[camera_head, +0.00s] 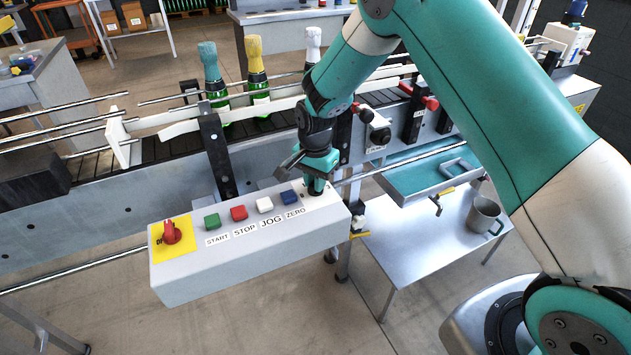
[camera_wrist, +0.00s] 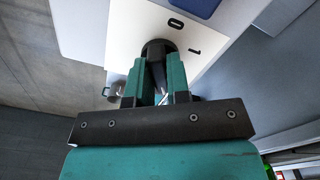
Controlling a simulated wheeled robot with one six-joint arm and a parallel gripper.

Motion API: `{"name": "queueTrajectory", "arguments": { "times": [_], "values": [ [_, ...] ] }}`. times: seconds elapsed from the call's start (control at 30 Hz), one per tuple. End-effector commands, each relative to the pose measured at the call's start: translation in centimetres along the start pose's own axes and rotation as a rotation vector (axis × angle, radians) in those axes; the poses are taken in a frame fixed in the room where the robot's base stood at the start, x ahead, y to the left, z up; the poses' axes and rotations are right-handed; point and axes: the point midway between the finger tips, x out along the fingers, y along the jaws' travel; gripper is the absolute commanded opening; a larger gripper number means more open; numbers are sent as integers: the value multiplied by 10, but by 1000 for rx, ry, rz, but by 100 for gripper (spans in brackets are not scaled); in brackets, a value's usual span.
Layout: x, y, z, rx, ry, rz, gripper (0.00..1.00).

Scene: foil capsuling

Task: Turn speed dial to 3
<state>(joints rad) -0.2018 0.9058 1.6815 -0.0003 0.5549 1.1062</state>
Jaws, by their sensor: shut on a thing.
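The control box (camera_head: 250,255) carries a red rotary switch on a yellow plate and a row of push buttons. At its right end my gripper (camera_head: 317,188) reaches down onto the black speed dial. In the wrist view my gripper's teal fingers (camera_wrist: 160,82) are shut on the black dial (camera_wrist: 158,47), one on each side. The marks 0 and 1 show on the white plate (camera_wrist: 135,28) beyond the dial. The dial's pointer and its other marks are hidden by the fingers, so its setting cannot be told.
Green START (camera_head: 212,221), red STOP (camera_head: 239,213), white JOG (camera_head: 265,204) and blue ZERO (camera_head: 289,197) buttons sit left of my gripper. Foil-topped bottles (camera_head: 257,75) stand on the conveyor behind. A steel side table (camera_head: 420,240) with a mug (camera_head: 484,214) stands at the right.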

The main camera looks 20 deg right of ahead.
Motion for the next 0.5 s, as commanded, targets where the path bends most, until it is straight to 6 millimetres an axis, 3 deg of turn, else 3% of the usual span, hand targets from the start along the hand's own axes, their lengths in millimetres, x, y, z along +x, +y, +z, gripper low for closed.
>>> {"name": "queueTrajectory", "arguments": {
  "times": [0.5],
  "values": [
    [-1,-1,-1,427,2,-4,0]
  ]
}}
